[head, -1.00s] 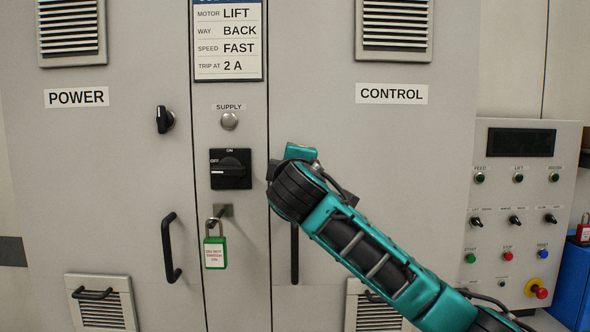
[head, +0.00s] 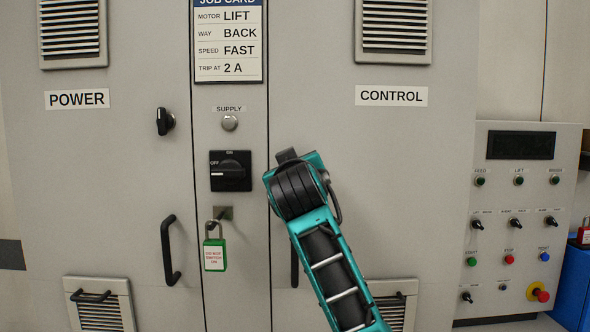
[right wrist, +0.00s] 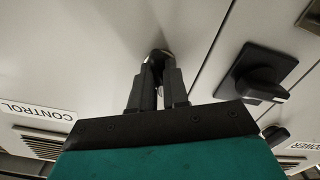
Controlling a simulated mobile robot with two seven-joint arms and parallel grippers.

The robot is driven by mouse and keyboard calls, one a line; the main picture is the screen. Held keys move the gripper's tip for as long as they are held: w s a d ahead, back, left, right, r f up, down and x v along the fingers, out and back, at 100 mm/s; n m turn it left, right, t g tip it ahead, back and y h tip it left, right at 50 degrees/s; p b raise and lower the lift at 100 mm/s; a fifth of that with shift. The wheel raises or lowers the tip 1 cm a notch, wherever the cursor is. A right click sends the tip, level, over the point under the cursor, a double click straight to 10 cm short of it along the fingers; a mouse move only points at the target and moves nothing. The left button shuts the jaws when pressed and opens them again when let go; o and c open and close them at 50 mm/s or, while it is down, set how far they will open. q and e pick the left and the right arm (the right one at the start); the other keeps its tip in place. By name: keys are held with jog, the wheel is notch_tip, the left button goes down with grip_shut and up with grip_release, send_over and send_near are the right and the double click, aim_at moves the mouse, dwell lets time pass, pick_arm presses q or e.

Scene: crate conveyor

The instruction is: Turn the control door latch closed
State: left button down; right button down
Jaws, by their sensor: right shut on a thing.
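The control door (head: 400,180) is on the right of the grey cabinet, under its CONTROL label (head: 391,96). My right wrist and arm reach up to its left edge in the head view and hide the latch there. In the right wrist view, which is turned over, my right gripper (right wrist: 159,70) is shut on the control door latch (right wrist: 161,54). Only a small dark end of the latch shows past the fingertips, so its angle is hard to tell. My left gripper is in no view.
Left of my wrist are the supply switch (head: 230,171) and a green padlock (head: 214,254) hanging below it. The power door has its own latch (head: 165,121) and a bar handle (head: 170,250). A control panel (head: 520,215) stands at the right.

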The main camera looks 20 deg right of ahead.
jog(key=shift+r+m, duration=0.1)
jog(key=shift+m, duration=2.2)
jog(key=c, duration=1.1)
grip_release()
jog(key=b+v, duration=0.1)
jog(key=v, duration=1.2)
